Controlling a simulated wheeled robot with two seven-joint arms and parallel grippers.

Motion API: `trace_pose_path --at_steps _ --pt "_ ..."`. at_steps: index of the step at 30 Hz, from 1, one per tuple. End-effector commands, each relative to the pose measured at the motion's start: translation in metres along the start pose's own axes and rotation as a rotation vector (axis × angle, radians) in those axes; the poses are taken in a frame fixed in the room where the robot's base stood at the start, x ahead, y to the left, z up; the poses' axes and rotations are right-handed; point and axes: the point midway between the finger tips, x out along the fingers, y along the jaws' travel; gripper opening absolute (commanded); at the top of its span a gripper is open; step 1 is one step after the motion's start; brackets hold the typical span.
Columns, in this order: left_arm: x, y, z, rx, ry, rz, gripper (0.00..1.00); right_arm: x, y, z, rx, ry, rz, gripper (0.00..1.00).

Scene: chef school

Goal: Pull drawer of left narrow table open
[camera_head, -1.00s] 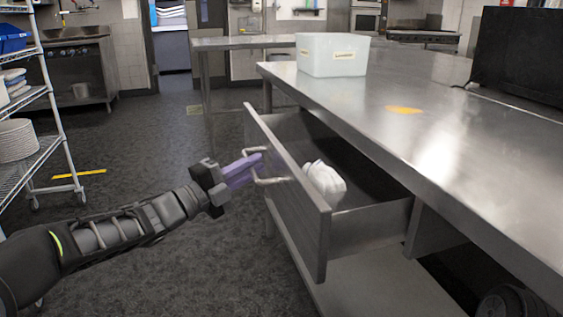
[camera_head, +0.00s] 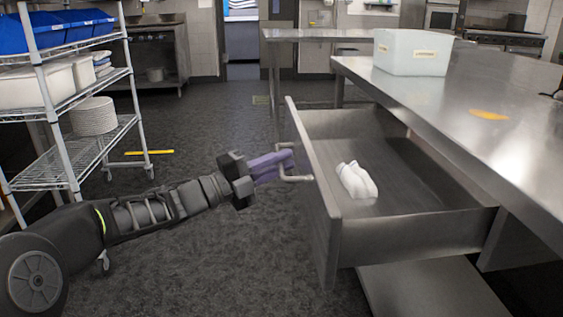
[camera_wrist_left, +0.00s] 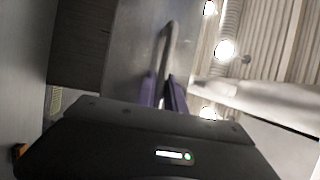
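The drawer (camera_head: 318,200) of the steel table (camera_head: 440,105) stands far out, and its inside shows. A white item (camera_head: 356,180) lies in it. My left gripper (camera_head: 284,165) has purple fingers at the drawer's bar handle (camera_head: 298,178). In the left wrist view the fingers (camera_wrist_left: 163,92) stand on both sides of the handle bar (camera_wrist_left: 170,50), close around it. The gripper looks shut on the handle. My right gripper is in neither view.
A white bin (camera_head: 411,52) is on the tabletop. The dark floor (camera_head: 200,240) between rack and drawer is clear.

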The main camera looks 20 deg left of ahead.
Motion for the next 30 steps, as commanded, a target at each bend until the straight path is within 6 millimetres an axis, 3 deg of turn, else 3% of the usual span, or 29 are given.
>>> trace_pose_path --at_steps 14,24,30 --pt "-0.007 -0.001 0.000 0.000 -0.001 0.000 0.22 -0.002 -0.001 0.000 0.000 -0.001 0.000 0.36" --pt "-0.058 -0.001 0.001 0.000 -0.003 0.001 0.22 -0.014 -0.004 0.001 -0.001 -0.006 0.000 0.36" --pt "-0.077 0.000 0.000 0.000 -0.001 0.000 0.22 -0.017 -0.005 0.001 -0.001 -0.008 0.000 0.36"
